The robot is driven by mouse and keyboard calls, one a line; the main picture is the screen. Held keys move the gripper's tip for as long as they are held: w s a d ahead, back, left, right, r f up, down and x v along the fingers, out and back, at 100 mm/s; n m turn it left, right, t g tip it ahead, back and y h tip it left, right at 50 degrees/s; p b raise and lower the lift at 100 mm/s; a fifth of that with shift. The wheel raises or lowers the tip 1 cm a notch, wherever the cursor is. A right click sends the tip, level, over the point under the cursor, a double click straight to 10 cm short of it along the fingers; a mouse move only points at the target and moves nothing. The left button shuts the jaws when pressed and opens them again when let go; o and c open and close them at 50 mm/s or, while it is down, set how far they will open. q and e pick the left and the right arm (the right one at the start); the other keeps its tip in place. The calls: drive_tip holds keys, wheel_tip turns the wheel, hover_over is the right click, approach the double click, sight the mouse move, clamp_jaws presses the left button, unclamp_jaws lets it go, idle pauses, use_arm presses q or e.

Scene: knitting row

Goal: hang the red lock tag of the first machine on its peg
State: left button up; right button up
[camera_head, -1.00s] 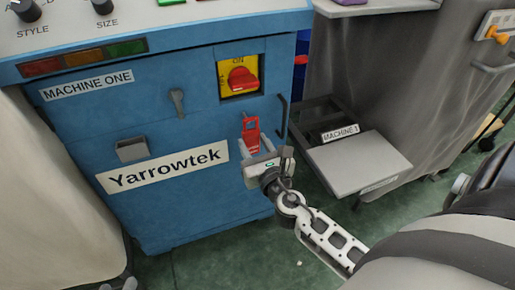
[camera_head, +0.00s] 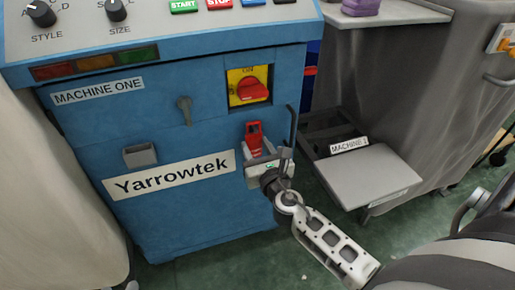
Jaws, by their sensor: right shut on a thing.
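The red lock tag (camera_head: 254,134) is upright in front of the blue front of machine one (camera_head: 85,140), below the red switch (camera_head: 253,90) on its yellow plate. My right gripper (camera_head: 259,158) is shut on the tag's lower part, and the upper part with its opening stands above the fingers. I cannot tell whether the tag touches the panel. I cannot make out the peg; the tag or gripper may hide it. My left gripper is not in view.
A dark bar handle (camera_head: 293,125) runs down the machine's right edge, close to my right gripper. A grey lever (camera_head: 184,109) and a small grey holder (camera_head: 140,155) are on the front. A grey tray (camera_head: 368,178) stands out at the right, low down.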

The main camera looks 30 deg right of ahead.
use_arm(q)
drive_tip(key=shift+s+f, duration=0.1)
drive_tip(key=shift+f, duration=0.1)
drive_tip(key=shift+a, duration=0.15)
use_arm(e)
drive_tip(key=o, duration=1.1)
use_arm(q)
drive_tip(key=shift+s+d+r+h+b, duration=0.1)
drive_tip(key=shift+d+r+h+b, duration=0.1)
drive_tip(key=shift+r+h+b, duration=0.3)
use_arm(e)
drive_tip(key=v, duration=1.6)
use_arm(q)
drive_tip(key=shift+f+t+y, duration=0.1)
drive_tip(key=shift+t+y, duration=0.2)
use_arm(e)
drive_tip(key=shift+r, duration=0.1)
